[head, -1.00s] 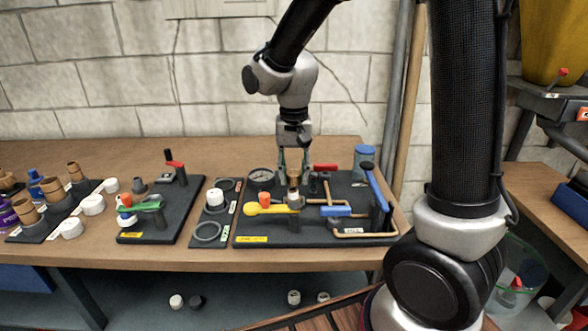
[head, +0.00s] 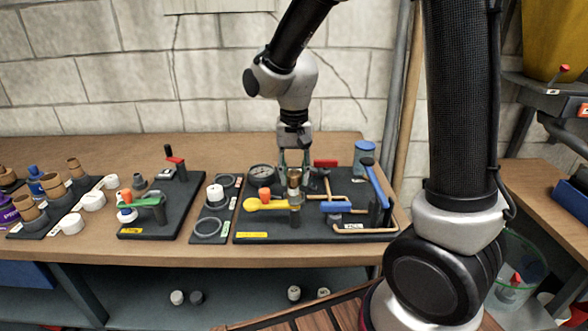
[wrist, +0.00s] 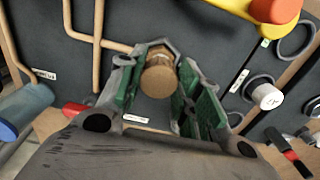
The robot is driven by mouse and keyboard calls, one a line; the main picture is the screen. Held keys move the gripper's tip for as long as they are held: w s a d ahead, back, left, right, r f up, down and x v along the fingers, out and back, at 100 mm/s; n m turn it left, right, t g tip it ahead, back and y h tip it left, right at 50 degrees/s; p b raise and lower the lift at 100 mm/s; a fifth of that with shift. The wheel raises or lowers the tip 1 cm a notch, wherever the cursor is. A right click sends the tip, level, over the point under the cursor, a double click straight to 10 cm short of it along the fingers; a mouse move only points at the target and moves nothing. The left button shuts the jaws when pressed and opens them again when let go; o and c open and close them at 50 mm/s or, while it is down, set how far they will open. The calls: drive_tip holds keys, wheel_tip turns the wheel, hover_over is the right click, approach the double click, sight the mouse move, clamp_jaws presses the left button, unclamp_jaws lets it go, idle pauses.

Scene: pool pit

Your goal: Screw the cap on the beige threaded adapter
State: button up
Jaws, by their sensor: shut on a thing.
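My gripper (head: 294,172) points down over the dark board at the right of the bench. Its green-lined fingers are closed around a tan, ridged round piece (wrist: 158,80), which also shows in the head view (head: 294,179). The piece stands upright above the pipework, near the yellow valve handle (head: 265,204). I cannot tell whether it is the cap alone or a cap seated on the beige adapter; the lower part is partly hidden. A white cap-like piece (head: 215,191) stands on the narrow middle board and shows in the wrist view (wrist: 267,96).
Close to my gripper are a pressure gauge (head: 262,175), a red handle (head: 325,163), blue handles (head: 376,186) and copper pipes (head: 366,229). A board with a green handle (head: 145,201) and several tan sockets (head: 53,186) lie left. Bare bench lies behind the boards.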

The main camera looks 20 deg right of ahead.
sight(294, 189)
drive_tip(key=shift+f, duration=0.6)
idle(0.5)
drive_tip(key=shift+f, duration=0.1)
drive_tip(key=shift+c, duration=0.3)
drive_tip(key=shift+f, duration=0.25)
drive_tip(key=shift+c, duration=1.1)
drive_tip(key=shift+s+d+f, duration=0.1)
drive_tip(key=shift+s+f, duration=0.1)
drive_tip(key=shift+f, duration=0.65)
drive_tip(key=shift+w, duration=0.15)
drive_tip(key=shift+c, duration=0.2)
drive_tip(key=shift+f, duration=0.6)
drive_tip(key=shift+s+f, duration=0.2)
drive_tip(key=shift+f, duration=0.1)
idle(1.3)
drive_tip(key=o, duration=1.5)
drive_tip(key=shift+w, duration=0.15)
drive_tip(key=shift+o, duration=0.2)
